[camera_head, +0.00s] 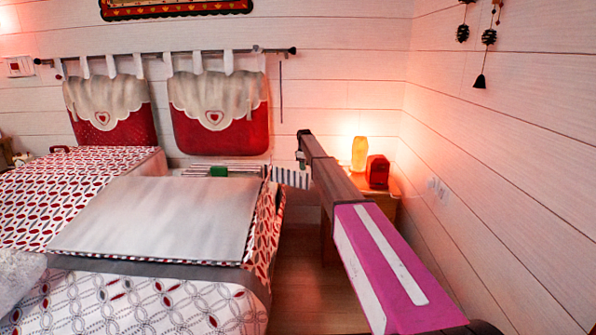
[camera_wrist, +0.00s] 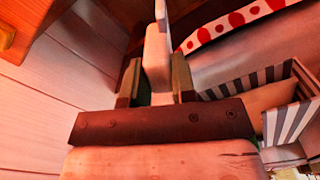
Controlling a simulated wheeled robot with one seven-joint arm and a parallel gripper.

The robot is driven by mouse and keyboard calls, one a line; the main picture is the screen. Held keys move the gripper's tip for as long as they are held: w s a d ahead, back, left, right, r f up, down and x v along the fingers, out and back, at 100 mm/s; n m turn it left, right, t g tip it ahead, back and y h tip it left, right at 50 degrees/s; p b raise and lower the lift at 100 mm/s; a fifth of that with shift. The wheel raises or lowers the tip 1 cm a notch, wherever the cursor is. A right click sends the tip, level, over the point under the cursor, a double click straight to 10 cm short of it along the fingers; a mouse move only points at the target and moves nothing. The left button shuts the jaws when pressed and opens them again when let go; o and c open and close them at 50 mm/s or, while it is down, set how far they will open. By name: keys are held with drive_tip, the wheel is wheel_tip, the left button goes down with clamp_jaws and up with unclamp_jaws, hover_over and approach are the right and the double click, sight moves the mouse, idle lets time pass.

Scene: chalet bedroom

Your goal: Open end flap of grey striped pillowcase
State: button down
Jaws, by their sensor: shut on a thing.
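The grey striped pillowcase (camera_head: 245,168) lies at the head of the bed, mostly hidden behind a grey panel. Its striped end flap (camera_head: 290,177) stands out to the right, past the bed's edge. My gripper (camera_head: 301,160) points down at the flap's outer end and is shut on it. In the wrist view my gripper (camera_wrist: 157,88) has a pale strip, seen edge-on, between its two fingers. The pillowcase's striped side (camera_wrist: 292,122) shows at the right there, with a gap and a beige inside (camera_wrist: 270,97). The flap's join to the case is unclear.
The flat grey panel (camera_head: 160,217) covers much of the bed (camera_head: 130,300). A bedside table (camera_head: 385,204) with a lit orange lamp (camera_head: 359,153) and a red box (camera_head: 377,171) stands close to my arm. The white wall is to the right.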

drive_tip(key=w+d+n, duration=0.2)
drive_tip(key=w+n, duration=0.1)
drive_tip(key=w, duration=0.5)
drive_tip(key=shift+w+d+n, duration=0.3)
drive_tip(key=shift+w+n, duration=0.05)
drive_tip(key=shift+n, duration=0.05)
drive_tip(key=c, duration=0.9)
unclamp_jaws()
drive_tip(key=shift+r, duration=0.15)
wheel_tip(320, 180, up, 11)
drive_tip(key=shift+f, duration=0.2)
